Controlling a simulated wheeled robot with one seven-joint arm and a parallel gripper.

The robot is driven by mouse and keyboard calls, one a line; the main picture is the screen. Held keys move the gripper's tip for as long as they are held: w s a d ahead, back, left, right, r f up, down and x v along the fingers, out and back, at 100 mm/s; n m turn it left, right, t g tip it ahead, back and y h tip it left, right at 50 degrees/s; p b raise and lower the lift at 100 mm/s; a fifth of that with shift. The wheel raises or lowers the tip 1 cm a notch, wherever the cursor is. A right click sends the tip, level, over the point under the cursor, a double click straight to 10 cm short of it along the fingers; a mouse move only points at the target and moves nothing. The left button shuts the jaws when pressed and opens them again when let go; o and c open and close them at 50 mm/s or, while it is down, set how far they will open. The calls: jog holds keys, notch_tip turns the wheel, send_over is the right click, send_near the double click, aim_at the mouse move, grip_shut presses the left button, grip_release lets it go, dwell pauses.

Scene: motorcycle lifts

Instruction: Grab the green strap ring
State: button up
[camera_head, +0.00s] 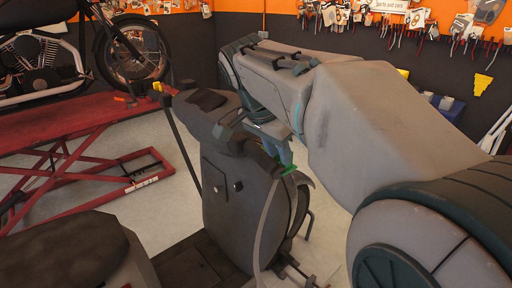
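The green strap ring (289,169) shows as a small bright green patch at the front of a grey scooter body, near the middle of the view. A pale strap (264,225) hangs down from beside it. My gripper (284,156) points down from the end of my arm, and its tips are right at the green ring in the picture. Whether they touch it or close around it I cannot tell. The fingers are small and partly hidden by the scooter's front, so their opening is unclear. Much of the ring is hidden.
The grey scooter (235,190) stands below my arm, its seat (65,255) at lower left. A red lift (75,140) carries a black motorcycle (45,60) at left. Tools hang on the orange wall (360,15). Pale floor (185,125) is open between lift and scooter.

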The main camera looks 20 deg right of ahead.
jog(key=d, duration=0.2)
jog(key=w+d+p, duration=0.1)
jog(key=shift+f, duration=0.55)
grip_shut()
jog(key=shift+r, duration=0.15)
